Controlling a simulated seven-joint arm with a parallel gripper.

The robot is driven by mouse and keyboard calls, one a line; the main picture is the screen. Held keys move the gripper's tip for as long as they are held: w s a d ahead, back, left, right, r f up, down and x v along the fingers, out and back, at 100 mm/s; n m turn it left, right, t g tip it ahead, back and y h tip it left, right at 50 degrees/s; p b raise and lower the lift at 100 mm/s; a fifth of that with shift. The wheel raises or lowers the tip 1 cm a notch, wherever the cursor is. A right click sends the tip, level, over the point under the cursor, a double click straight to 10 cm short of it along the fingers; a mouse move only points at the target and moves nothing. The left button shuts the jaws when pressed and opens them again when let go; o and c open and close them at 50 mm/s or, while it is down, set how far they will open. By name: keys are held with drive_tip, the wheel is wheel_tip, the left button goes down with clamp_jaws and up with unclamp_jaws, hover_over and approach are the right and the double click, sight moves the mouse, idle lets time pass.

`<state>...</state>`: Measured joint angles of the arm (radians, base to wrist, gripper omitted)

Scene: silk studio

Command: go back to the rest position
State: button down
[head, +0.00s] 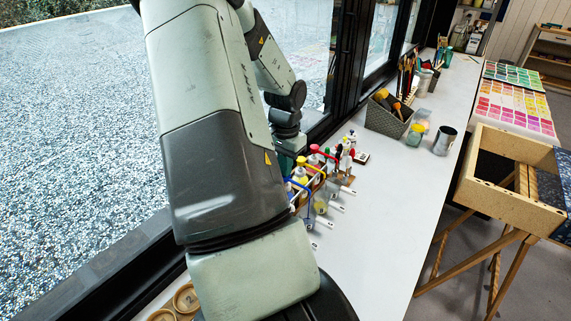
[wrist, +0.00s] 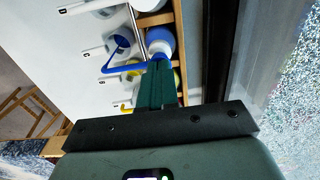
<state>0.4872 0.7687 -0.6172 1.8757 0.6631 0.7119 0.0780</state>
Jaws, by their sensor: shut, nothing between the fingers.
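My gripper (wrist: 160,68) shows in the wrist view as two dark green fingers pressed together, with nothing held between them. The fingertips are close to a white bottle with a blue cap (wrist: 160,42) in a wooden rack (wrist: 158,19); I cannot tell whether they touch it. In the head view my arm fills the left and middle, bends over at the top and comes down beside the window. There the fingers are mostly hidden behind the arm, left of the rack of bottles.
Bottles with red, blue and yellow tops (head: 318,168) stand along the window side of the white worktop (head: 385,215). A grey basket (head: 386,119), jars (head: 415,134) and a metal can (head: 445,140) stand farther back. The window frame (wrist: 217,55) is close beside my gripper.

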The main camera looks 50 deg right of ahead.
drive_tip(key=shift+f, duration=0.35)
drive_tip(key=shift+r, duration=1.05)
drive_tip(key=shift+r, duration=1.55)
